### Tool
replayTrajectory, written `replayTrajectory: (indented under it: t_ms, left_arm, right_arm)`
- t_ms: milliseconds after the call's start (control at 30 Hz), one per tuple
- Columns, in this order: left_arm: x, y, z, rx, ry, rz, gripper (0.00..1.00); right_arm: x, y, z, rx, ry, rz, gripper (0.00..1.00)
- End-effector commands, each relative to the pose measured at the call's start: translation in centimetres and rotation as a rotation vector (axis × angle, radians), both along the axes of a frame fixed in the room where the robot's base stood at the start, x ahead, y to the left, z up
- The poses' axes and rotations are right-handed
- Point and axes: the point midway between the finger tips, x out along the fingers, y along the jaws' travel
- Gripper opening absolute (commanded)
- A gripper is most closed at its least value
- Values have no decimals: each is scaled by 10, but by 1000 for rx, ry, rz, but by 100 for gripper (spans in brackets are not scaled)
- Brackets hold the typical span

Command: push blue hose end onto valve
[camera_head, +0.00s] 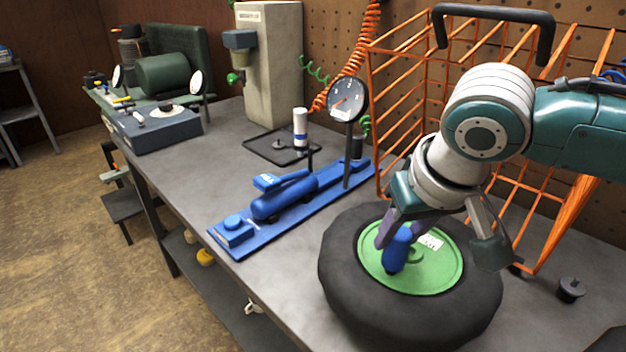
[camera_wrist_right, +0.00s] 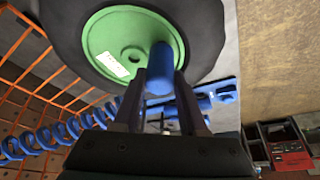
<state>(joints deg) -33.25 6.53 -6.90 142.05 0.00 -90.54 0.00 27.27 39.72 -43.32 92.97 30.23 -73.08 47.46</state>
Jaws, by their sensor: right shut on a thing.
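The blue hose end (camera_head: 397,250) is a blue cylinder held in my right gripper (camera_head: 398,228), in front of the green rim of the wheel. In the right wrist view my right gripper (camera_wrist_right: 160,92) has its two fingers on either side of the hose end (camera_wrist_right: 160,66). The wheel lies flat on the bench, with a black tire (camera_head: 345,285) around a green rim (camera_head: 440,278) bearing a white label. The valve cannot be made out; the hose end or fingers may hide it. Whether the hose end touches the rim is unclear. My left gripper is out of view.
An orange wire cage (camera_head: 378,100) stands behind the wheel, close to my right arm. A blue base plate with a pump and gauge (camera_head: 347,98) lies left of the tire. A small black knob (camera_head: 570,290) sits at right. A coiled blue hose (camera_wrist_right: 45,138) runs beside the cage.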

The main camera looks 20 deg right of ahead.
Motion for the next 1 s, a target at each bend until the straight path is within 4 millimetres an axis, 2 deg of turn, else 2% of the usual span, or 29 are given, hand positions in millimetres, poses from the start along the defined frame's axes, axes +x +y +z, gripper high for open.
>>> replayTrajectory:
  t_ms: [633, 1000]
  left_arm:
    - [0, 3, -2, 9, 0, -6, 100]
    - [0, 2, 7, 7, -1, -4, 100]
  right_arm:
    - [0, 0, -2, 0, 0, 0, 0]
    - [-1, 1, -1, 0, 2, 0, 0]
